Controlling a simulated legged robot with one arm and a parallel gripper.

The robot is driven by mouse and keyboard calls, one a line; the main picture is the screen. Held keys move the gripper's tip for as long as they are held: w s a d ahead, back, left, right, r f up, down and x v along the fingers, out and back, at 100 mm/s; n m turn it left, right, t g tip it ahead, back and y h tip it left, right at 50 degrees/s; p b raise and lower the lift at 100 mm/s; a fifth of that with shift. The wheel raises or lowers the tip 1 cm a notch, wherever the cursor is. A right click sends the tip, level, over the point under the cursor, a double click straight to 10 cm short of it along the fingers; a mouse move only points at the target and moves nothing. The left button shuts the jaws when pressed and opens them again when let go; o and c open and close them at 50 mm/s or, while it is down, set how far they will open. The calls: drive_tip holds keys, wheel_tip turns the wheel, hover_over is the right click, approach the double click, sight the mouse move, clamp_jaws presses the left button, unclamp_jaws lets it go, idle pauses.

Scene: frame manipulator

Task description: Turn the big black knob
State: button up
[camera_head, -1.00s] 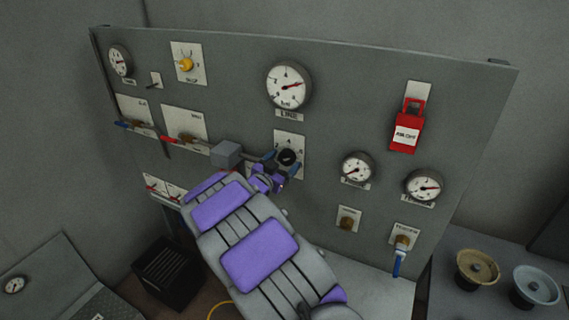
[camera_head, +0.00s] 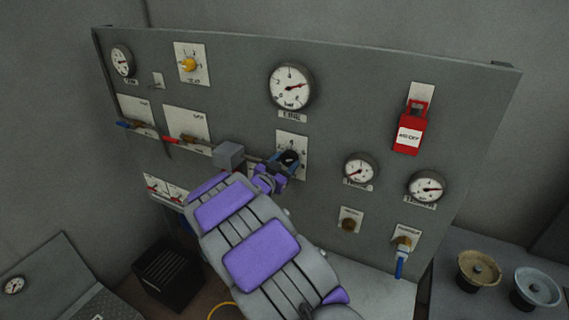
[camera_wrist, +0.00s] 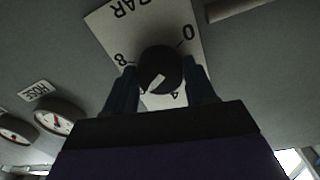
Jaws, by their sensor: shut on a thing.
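The big black knob (camera_head: 289,157) sits on a white dial plate (camera_head: 298,142) in the middle of the grey panel, below a round gauge. In the wrist view the knob (camera_wrist: 160,72) shows a white pointer mark, with the plate (camera_wrist: 112,22) and its numbers around it. My gripper (camera_head: 283,162) is at the knob, with its blue fingers on either side. In the wrist view my gripper (camera_wrist: 162,85) is shut on the knob, one finger at its left and one at its right. My purple and grey arm hides part of the lower panel.
A small grey box (camera_head: 228,155) sticks out of the panel left of the knob. Red (camera_head: 146,134) and blue (camera_head: 128,125) levers lie further left. A red switch cover (camera_head: 411,132) and several gauges are at the right. A blue-handled valve (camera_head: 401,258) is at lower right.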

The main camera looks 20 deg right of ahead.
drive_tip(key=shift+r+n+p, duration=0.2)
drive_tip(key=shift+n+p, duration=0.1)
drive_tip(key=shift+p, duration=0.55)
drive_tip(key=n+p, duration=0.1)
drive_tip(key=p, duration=0.3)
drive_tip(key=shift+r+n, duration=0.15)
drive_tip(key=shift+n, duration=0.15)
drive_tip(key=n+p, duration=0.2)
drive_tip(key=p, duration=0.2)
drive_tip(key=shift+p, duration=0.35)
drive_tip(key=n+p, duration=0.3)
drive_tip(key=p, duration=0.2)
drive_tip(key=shift+n, duration=0.4)
drive_tip(key=n+p, duration=0.4)
drive_tip(key=shift+f+t, duration=0.2)
drive_tip(key=shift+t, duration=0.2)
drive_tip(key=shift+p, duration=0.4)
drive_tip(key=shift+a, duration=0.1)
drive_tip(key=o, duration=1)
drive_tip(key=shift+a+f, duration=0.1)
